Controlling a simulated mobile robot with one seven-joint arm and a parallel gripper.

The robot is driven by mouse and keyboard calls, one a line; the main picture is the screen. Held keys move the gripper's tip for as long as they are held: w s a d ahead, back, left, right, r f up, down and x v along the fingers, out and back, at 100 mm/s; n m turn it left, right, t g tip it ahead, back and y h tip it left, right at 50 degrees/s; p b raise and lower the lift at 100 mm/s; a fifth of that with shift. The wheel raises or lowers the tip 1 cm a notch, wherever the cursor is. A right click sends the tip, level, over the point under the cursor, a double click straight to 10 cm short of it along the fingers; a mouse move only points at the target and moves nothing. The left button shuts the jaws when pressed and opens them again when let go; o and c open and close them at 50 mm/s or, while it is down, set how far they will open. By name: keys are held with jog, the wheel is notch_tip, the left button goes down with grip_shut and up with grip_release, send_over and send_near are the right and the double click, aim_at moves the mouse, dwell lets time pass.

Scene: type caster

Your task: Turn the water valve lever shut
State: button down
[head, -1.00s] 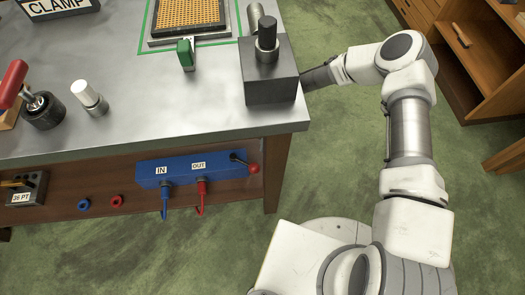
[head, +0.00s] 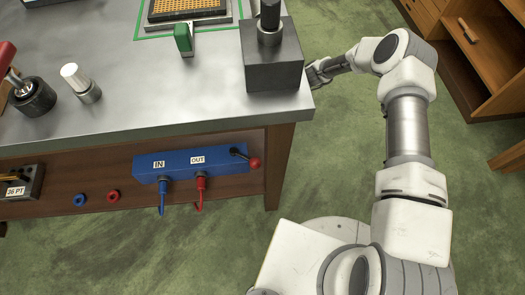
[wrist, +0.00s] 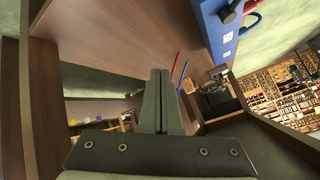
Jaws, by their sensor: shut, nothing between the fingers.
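The water valve is a blue block (head: 215,179) marked IN and OUT on the front of the bench, below its top. Its black lever (head: 238,152) is at the right end and points right, ending in a red ball knob (head: 254,163). Blue and red hoses hang below the block. My gripper (head: 318,73) is past the bench's right edge, beside the dark metal block and apart from the lever. In the wrist view my gripper (wrist: 160,100) has its fingers together and empty. Part of the blue block (wrist: 212,30) shows there at upper right.
A dark metal block (head: 273,62) with a post stands on the bench's right corner, near my gripper. Blue and red rings (head: 113,196) and a 36 PT block (head: 22,184) are on the bench front. Open green floor lies right of the bench.

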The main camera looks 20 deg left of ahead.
aim_at(245, 158)
jog(key=s+d+f+n+g+h, duration=0.25)
jog(key=s+d+n+h, duration=0.2)
jog(key=d, duration=0.45)
jog(key=s+a+f+b, duration=0.3)
jog(key=s+f, duration=0.3)
jog(key=s, duration=0.2)
jog(key=shift+s+a+g, duration=0.15)
jog(key=shift+a+g, duration=0.1)
jog(key=shift+g, duration=0.2)
jog(key=shift+y, duration=0.25)
jog(key=shift+f, duration=0.1)
jog(key=shift+s+d, duration=0.15)
jog(key=shift+s, duration=0.55)
jog(key=shift+s+d, duration=0.15)
jog(key=shift+s, duration=0.55)
